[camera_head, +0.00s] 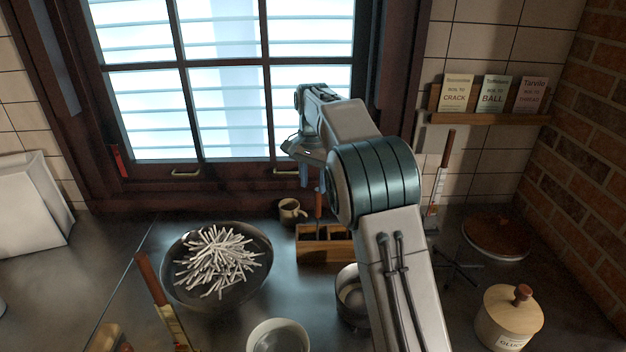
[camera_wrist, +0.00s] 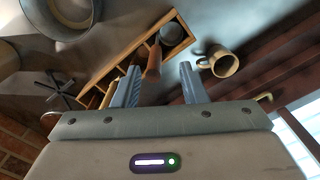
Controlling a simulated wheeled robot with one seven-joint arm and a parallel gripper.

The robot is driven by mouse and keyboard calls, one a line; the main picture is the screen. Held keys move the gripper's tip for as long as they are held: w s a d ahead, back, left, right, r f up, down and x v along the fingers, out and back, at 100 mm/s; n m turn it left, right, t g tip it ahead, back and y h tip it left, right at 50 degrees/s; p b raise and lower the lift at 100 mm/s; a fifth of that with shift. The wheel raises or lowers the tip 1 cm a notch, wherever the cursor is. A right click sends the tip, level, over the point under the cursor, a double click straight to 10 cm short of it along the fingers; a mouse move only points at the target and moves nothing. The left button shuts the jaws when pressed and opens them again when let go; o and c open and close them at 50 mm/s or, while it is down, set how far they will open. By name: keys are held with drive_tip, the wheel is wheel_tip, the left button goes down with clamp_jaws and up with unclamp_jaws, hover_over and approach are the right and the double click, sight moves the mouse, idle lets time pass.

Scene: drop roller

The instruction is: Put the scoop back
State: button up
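A brown-handled tool, apparently the scoop (camera_head: 318,205), stands roughly upright at the wooden divided box (camera_head: 325,258) below the window. Its handle also shows in the wrist view (camera_wrist: 153,62), rising from the box (camera_wrist: 118,58). A dark round shape (camera_wrist: 172,33) lies in a compartment there; I cannot tell whether it is the scoop's bowl. My gripper (camera_head: 312,180) is above the box, pointing down. In the wrist view my gripper (camera_wrist: 160,75) has its fingers apart, with the handle between them, nearer the left finger and not visibly clamped.
A small mug (camera_head: 291,211) stands close behind the box. A dark bowl of white sticks (camera_head: 265,285) is at left, a pot (camera_head: 350,296) and a pale bowl (camera_head: 279,339) in front. A lidded jar (camera_head: 509,318) and a thin black stand (camera_head: 456,268) are at right.

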wheel_tip(320, 180, up, 13)
drive_tip(key=p, duration=0.2)
drive_tip(key=s+d+r+n+t, duration=0.1)
drive_tip(key=s+d+r, duration=0.3)
drive_tip(key=s+d, duration=0.25)
drive_tip(key=s+d+f+n+t, duration=0.1)
drive_tip(key=s+f, duration=0.3)
drive_tip(key=s, duration=0.6)
drive_tip(key=s+d+f+n+t, duration=0.1)
drive_tip(key=s+d+f+n, duration=0.2)
drive_tip(key=s, duration=0.7)
drive_tip(key=s+d+f+n+t, duration=0.1)
drive_tip(key=s+d+f, duration=0.1)
drive_tip(key=s+f, duration=0.5)
drive_tip(key=s, duration=0.3)
drive_tip(key=shift+d+n, duration=0.3)
drive_tip(key=shift+n, duration=0.1)
